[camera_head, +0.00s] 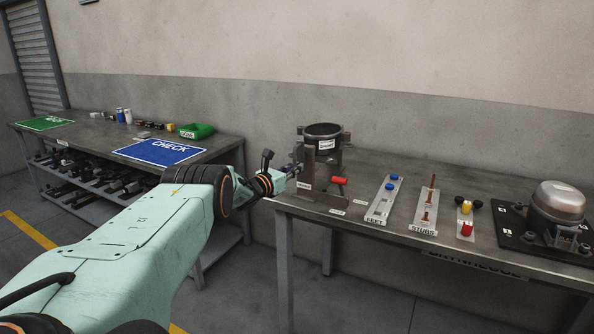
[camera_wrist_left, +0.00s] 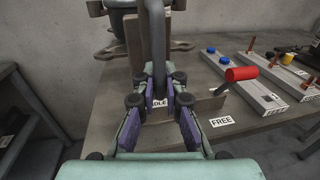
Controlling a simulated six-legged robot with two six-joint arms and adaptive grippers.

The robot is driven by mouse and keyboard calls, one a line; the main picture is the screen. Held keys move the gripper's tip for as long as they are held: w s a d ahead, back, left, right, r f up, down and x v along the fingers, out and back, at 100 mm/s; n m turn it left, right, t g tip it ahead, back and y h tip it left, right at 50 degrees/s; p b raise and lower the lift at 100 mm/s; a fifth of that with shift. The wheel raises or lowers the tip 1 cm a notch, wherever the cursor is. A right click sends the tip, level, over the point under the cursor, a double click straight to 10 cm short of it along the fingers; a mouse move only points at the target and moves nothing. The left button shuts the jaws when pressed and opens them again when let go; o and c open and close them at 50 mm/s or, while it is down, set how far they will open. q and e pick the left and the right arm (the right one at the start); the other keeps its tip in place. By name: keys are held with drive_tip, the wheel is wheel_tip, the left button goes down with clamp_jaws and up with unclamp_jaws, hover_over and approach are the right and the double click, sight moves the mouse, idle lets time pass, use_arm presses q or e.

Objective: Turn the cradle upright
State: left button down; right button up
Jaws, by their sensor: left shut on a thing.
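The cradle is a dark metal ring (camera_head: 323,131) in a bracket stand (camera_head: 308,172) on the near bench's left end. The ring's opening faces up in the head view. In the wrist view only its lower part (camera_wrist_left: 125,4) shows, at the top edge. My left gripper (camera_head: 293,169) is at the stand's left side. In the wrist view its fingers (camera_wrist_left: 164,98) are closed around a dark upright bar (camera_wrist_left: 154,45) in front of the stand. Where the bar joins the cradle is unclear. A red-handled lever (camera_wrist_left: 241,73) sits at the stand's base, near a FREE label (camera_wrist_left: 221,121). My right gripper is out of view.
On the same bench to the right are a FEET tray (camera_head: 379,207), a STUDS tray (camera_head: 425,221) and a compressor (camera_head: 558,205). A second bench at left has a blue CHECK mat (camera_head: 160,153), a green mat (camera_head: 45,123) and a green bin (camera_head: 197,130).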

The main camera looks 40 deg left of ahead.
use_arm(q)
drive_tip(key=shift+f, duration=0.3)
drive_tip(key=c, duration=1.9)
unclamp_jaws()
drive_tip(key=o, duration=0.4)
drive_tip(key=shift+s+r, duration=0.2)
drive_tip(key=shift+o, duration=0.3)
drive_tip(key=shift+w, duration=0.1)
drive_tip(key=shift+w, duration=0.1)
drive_tip(key=s, duration=1.2)
drive_tip(key=shift+d, duration=0.15)
